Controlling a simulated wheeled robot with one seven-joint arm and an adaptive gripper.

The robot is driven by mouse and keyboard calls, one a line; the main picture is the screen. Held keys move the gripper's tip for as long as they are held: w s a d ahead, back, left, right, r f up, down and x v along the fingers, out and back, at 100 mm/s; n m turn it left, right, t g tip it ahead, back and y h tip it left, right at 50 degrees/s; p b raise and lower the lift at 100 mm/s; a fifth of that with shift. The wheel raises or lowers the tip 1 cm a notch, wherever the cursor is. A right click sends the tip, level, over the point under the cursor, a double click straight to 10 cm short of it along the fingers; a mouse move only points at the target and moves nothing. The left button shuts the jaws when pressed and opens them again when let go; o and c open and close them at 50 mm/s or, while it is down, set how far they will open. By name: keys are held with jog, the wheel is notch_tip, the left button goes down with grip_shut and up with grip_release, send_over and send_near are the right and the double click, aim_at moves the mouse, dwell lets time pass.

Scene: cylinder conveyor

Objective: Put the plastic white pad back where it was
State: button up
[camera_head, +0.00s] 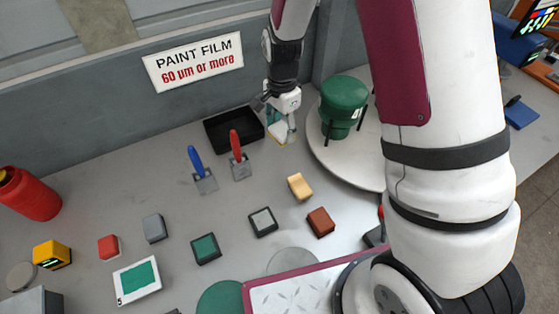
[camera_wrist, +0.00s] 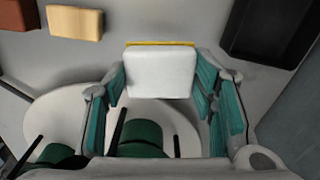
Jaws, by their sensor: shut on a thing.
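The white pad (camera_wrist: 160,76), with a yellow edge along its far side, is between the teal-lined fingers of my gripper (camera_wrist: 160,84) in the wrist view. In the head view, my gripper (camera_head: 281,120) points down at the back of the grey table, between a black tray and a round white plate. The pad (camera_head: 279,132) shows there only as a small pale and yellow piece under the fingers. I cannot tell whether the pad touches the table.
The black tray (camera_head: 225,144) is just left of my gripper; the green cylinder (camera_head: 344,104) stands on the round plate (camera_head: 335,161) to its right. Blue (camera_head: 205,179) and red trowels (camera_head: 241,166) lie in front. A tan block (camera_head: 299,186) and several other blocks are nearer.

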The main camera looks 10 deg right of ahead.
aim_at(280, 163)
jog(key=shift+s+a+f+m, duration=0.2)
jog(key=shift+s+m, duration=0.25)
jog(key=shift+m, duration=0.35)
jog(key=shift+s+a+f, duration=0.1)
jog(key=shift+s, duration=0.05)
notch_tip(280, 163, down, 10)
jog(key=shift+r+p, duration=0.1)
jog(key=shift+p, duration=0.45)
jog(key=o, duration=1.3)
jog(key=shift+o, duration=0.2)
